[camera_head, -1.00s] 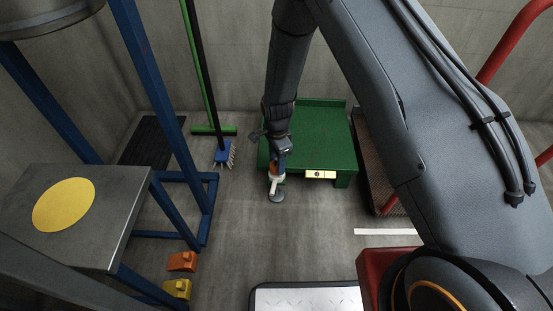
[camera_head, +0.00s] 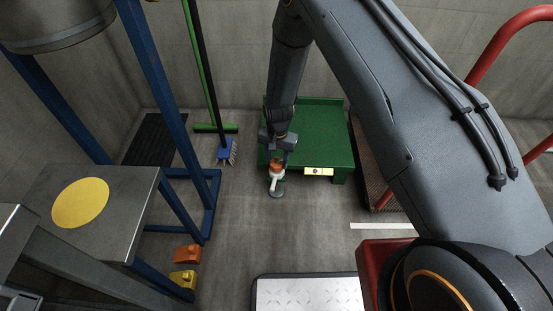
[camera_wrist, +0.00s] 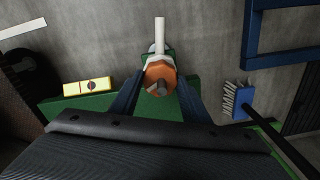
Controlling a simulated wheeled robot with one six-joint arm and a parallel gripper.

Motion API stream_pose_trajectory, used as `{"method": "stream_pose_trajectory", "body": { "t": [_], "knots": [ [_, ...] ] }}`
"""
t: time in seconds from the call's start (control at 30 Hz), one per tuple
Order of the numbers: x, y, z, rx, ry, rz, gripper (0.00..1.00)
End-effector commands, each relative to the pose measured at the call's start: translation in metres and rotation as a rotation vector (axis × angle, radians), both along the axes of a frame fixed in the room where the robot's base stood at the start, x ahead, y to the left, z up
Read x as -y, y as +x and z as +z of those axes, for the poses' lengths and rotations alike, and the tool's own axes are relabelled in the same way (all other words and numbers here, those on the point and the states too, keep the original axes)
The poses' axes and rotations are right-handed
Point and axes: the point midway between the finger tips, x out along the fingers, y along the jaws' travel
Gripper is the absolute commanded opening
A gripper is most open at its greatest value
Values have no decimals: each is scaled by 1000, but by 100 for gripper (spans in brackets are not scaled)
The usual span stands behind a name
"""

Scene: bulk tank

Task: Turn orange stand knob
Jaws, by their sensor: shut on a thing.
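The orange knob (camera_head: 276,164) sits on a white stand (camera_head: 276,178) with a round grey foot, at the front left corner of the green platform. In the wrist view the orange knob (camera_wrist: 160,74) is central, with a white arm (camera_wrist: 159,32) pointing away from me. My gripper (camera_head: 277,155) is over the knob, its dark blue fingers one on each side. In the wrist view my gripper (camera_wrist: 159,92) is shut on the knob. The exact finger contact is small and partly hidden.
The green platform (camera_head: 320,130) carries a yellow label (camera_head: 318,171). A blue brush (camera_head: 227,151) and blue frame legs (camera_head: 210,205) stand left. A steel table with a yellow disc (camera_head: 80,203) is nearer. Orange (camera_head: 187,253) and yellow (camera_head: 183,280) blocks lie near the frame.

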Motion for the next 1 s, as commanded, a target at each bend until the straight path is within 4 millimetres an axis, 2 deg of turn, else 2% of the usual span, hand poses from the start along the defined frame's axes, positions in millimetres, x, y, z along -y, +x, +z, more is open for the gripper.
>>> {"method": "stream_pose_trajectory", "body": {
  "t": [0.67, 0.7, 0.77, 1.0],
  "knots": [
    [1, 1, 1, 2, -1, 57, 20],
    [1, 1, 1, 2, -1, 57, 49],
    [1, 1, 1, 2, -1, 57, 59],
    [-1, 0, 1, 1, 0, 60, 61]
  ]
}}
